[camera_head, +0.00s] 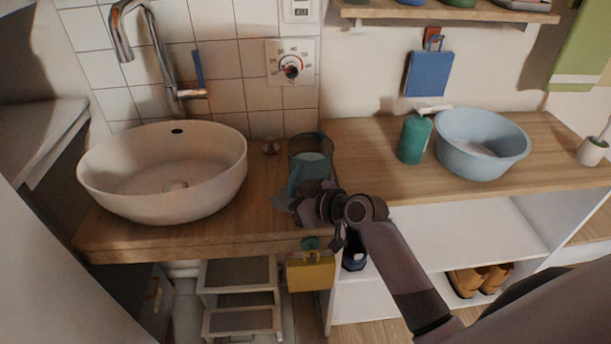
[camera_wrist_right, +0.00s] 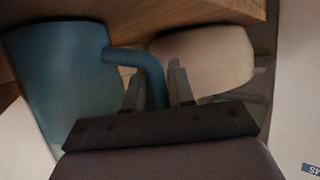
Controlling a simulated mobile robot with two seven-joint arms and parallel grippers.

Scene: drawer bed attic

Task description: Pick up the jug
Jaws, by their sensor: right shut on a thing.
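The blue jug (camera_head: 313,166) is at the front of the wooden counter, right of the white basin, in the head view. My right gripper (camera_head: 303,198) is in front of it and hides its lower part. In the right wrist view the jug (camera_wrist_right: 58,80) is at the left, and its curved handle (camera_wrist_right: 150,66) runs between the two fingers of my right gripper (camera_wrist_right: 157,90). The gripper is shut on this handle. I cannot tell whether the jug's base touches the counter. My left gripper is not in view.
The white basin (camera_head: 130,190) and tap (camera_head: 165,60) are left of the jug. A green bottle (camera_head: 414,140) and a light blue tub (camera_head: 480,150) stand to the right. The counter between jug and bottle is clear.

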